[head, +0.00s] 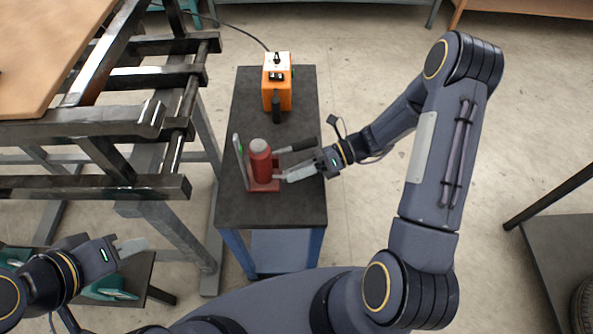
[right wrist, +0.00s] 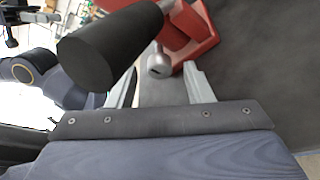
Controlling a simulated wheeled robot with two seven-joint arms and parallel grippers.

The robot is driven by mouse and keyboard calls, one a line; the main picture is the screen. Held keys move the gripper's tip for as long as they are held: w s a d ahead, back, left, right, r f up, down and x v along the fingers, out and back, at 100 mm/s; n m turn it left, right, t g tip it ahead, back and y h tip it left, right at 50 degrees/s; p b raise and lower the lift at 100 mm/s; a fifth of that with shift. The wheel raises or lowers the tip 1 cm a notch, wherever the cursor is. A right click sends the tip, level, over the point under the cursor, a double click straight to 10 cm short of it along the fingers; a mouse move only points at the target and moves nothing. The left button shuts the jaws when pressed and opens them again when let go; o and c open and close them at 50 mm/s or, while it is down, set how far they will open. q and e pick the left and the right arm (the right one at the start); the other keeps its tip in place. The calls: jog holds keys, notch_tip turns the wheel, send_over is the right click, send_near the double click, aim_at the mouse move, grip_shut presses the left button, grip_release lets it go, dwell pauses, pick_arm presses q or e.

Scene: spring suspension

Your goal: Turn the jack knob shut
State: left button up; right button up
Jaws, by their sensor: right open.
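A red bottle jack (head: 261,165) with a grey top stands upright on the dark top of a small table (head: 240,205). Its black handle grip (head: 297,145) points right. My right gripper (head: 284,175) is at the jack's right side, low by its base. In the right wrist view the open fingers (right wrist: 165,88) stand on either side of a small grey knob (right wrist: 159,66) on the red jack body (right wrist: 192,35). I cannot tell whether they touch it. The black handle grip (right wrist: 110,45) crosses above the left finger. My left gripper (head: 130,247) is far off at the lower left.
An orange box (head: 277,85) with a white top and a cable stands at the back of the table. A grey rod (head: 239,155) stands at the jack's left. A metal frame bench (head: 120,185) fills the left. Floor is free right of the table.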

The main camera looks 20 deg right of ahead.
jog(key=v, duration=0.7)
jog(key=shift+d+r, duration=0.1)
jog(key=shift+d, duration=0.05)
jog(key=shift+s, duration=0.1)
